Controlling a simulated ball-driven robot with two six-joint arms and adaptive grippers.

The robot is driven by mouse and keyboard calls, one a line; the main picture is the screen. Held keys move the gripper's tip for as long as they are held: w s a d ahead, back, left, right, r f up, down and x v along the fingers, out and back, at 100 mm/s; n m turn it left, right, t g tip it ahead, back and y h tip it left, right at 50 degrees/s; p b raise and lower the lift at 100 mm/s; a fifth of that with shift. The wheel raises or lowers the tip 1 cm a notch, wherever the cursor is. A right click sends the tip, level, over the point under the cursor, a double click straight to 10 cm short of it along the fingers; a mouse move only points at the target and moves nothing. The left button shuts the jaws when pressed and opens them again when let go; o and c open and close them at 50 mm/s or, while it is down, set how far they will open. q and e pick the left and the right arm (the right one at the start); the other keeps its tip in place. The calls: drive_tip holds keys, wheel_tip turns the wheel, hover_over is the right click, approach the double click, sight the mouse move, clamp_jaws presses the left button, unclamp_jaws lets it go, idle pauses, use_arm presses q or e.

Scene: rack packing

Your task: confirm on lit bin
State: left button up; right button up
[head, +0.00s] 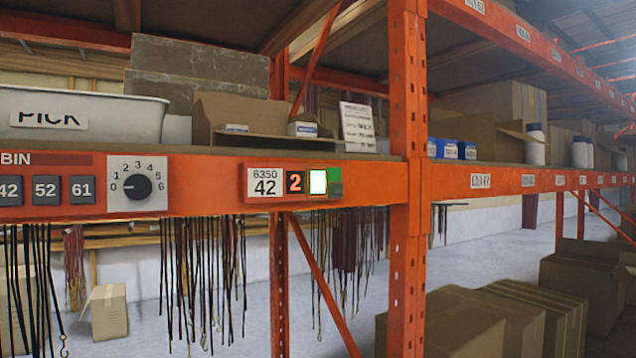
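A small pick-light unit is fixed to the orange shelf beam. It has a red "2" on a dark display (294,182) and a bright white lit button (318,182) in a green housing (335,182). A label reading "6350 42" (265,182) is just left of it. Neither of my grippers is in view.
A panel at left has keys 42, 52 and 61 (46,189) and a 0–6 dial (137,186). A white PICK tote (85,112) sits above it. An orange upright (407,150) stands right of the button. Hooked cords (205,270) hang below the beam.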

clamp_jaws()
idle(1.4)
